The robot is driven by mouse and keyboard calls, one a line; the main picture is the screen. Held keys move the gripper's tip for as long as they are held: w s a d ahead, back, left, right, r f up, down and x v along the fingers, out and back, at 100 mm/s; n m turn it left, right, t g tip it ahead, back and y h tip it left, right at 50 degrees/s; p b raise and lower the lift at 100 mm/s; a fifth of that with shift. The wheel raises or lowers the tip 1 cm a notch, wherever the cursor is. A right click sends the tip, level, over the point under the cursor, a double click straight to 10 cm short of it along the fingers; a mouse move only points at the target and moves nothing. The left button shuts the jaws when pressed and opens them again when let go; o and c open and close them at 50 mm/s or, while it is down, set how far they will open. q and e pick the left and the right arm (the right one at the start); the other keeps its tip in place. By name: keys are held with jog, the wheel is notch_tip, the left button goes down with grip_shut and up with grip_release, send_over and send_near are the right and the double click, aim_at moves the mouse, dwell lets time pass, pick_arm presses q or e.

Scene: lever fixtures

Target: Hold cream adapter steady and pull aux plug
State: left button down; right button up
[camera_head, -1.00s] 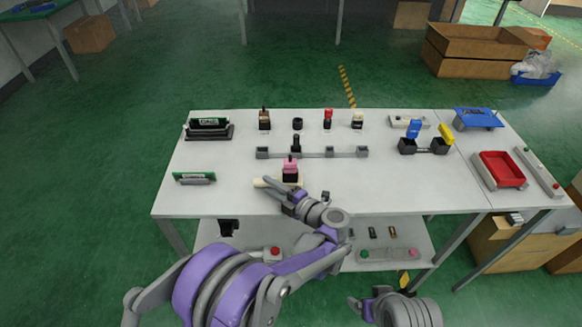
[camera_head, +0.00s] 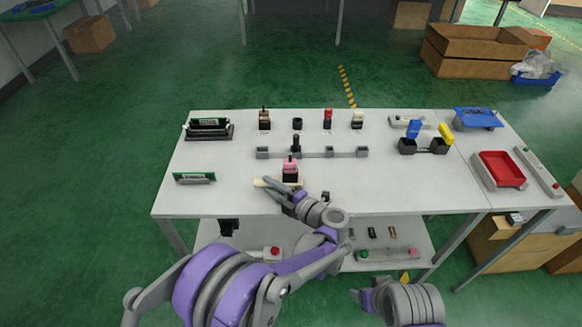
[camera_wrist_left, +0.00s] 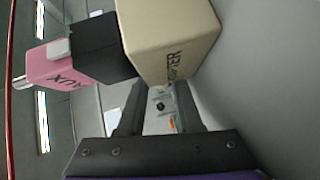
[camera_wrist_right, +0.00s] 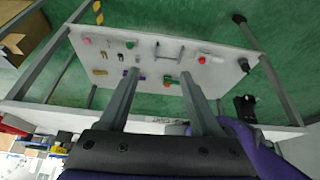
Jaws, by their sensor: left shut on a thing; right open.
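The cream adapter (camera_wrist_left: 168,38), marked with dark letters, fills the top of the left wrist view. A black plug body (camera_wrist_left: 102,52) with a pink end marked AUX (camera_wrist_left: 62,66) sticks out of it to the left. My left gripper (camera_head: 268,184) is shut on the adapter. My right gripper (camera_wrist_right: 160,85) is open and empty, in front of and below the tabletop.
Behind the plug stands a grey bar fixture (camera_head: 312,153) with a black lever. Several small connectors stand along the back. Green boards in holders (camera_head: 195,178) are at the left. A red tray (camera_head: 500,170) is at the right. The lower shelf (camera_head: 385,240) holds buttons and small parts.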

jog(key=w+a+r+n+g+y, duration=0.1)
jog(key=w+a+r+n, duration=0.25)
jog(key=w+r, duration=0.75)
notch_tip(320, 180, up, 7)
jog(key=n+g+y, duration=0.4)
jog(key=n, duration=1)
send_over(292, 160)
jog(key=d, duration=0.4)
jog(key=shift+h, duration=0.3)
jog(key=x, duration=1.1)
jog(key=shift+s+a, duration=0.1)
jog(key=shift+a, duration=0.1)
grip_shut()
